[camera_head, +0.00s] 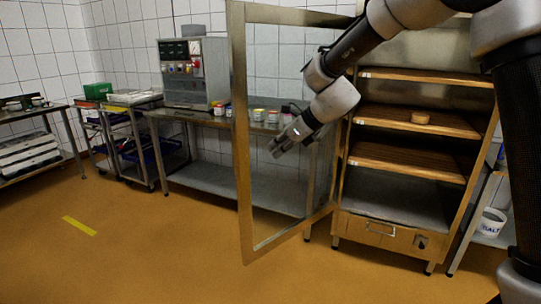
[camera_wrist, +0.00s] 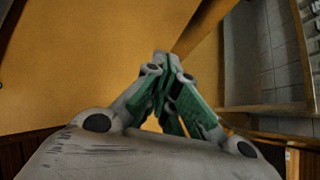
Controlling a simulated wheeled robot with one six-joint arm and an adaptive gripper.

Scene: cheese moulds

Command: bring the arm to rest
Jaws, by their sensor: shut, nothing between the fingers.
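My gripper (camera_head: 281,147) hangs in the air in front of the open cabinet door (camera_head: 243,150), pointing down and to the left. Its fingers show in the wrist view (camera_wrist: 168,92), closed together with green pads and nothing between them. My arm reaches in from the upper right of the head view. The door is a metal frame with a see-through pane, swung open at the left of the cabinet (camera_head: 385,222).
A steel table (camera_head: 215,120) with a machine (camera_head: 193,72) and several small jars stands behind the door. Carts with trays are further left. A white salt bucket (camera_head: 490,222) is at the right.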

